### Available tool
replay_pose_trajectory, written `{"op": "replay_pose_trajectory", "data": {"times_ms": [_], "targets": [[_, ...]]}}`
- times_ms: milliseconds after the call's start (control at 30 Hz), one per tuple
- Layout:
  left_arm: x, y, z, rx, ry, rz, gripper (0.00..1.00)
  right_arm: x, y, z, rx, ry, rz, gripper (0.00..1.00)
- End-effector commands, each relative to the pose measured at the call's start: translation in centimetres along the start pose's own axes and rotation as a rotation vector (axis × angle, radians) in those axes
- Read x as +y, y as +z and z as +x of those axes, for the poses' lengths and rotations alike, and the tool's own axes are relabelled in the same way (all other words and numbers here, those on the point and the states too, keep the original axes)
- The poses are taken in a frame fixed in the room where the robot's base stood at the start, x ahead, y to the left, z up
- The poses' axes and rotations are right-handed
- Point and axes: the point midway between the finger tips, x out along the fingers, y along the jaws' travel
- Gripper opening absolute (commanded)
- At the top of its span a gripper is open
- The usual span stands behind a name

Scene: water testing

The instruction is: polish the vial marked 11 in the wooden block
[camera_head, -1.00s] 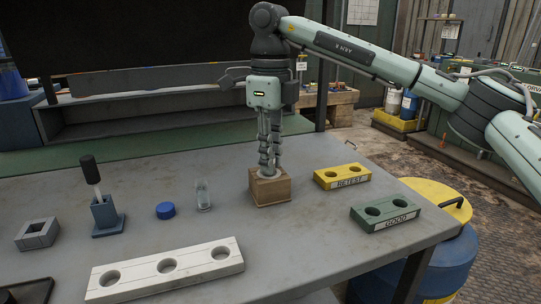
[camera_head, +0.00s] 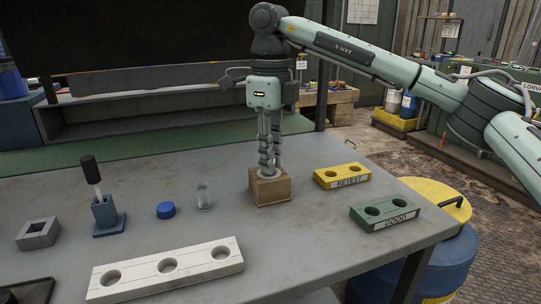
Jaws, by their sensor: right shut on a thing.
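The wooden block (camera_head: 270,191) stands on the grey table near the middle. My right gripper (camera_head: 269,168) points straight down at the top of the block. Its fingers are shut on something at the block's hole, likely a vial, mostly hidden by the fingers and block. No mark 11 can be read. A small clear glass vial (camera_head: 204,196) stands upright on the table left of the block. A blue round cap (camera_head: 166,210) lies left of that vial. A black-handled tool (camera_head: 91,172) stands upright in a blue holder (camera_head: 106,217). My left gripper is not in view.
A white rack (camera_head: 205,275) with three empty holes lies in front. The yellow RETEST rack (camera_head: 342,175) and green GOOD rack (camera_head: 386,212), each with two holes, sit at right. A grey square holder (camera_head: 38,233) is at far left.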

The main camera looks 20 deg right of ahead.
Motion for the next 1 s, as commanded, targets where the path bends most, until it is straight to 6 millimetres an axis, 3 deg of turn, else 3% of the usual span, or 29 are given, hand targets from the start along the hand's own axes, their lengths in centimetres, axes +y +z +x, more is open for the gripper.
{"op": "replay_pose_trajectory", "data": {"times_ms": [167,1000], "targets": [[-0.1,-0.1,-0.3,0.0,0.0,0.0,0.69,0.0,0.0,-0.4,-0.001,0.0,0.0,0.0],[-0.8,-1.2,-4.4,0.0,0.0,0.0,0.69,0.0,0.0,-6.2,-0.001,0.0,0.0,0.0]]}}
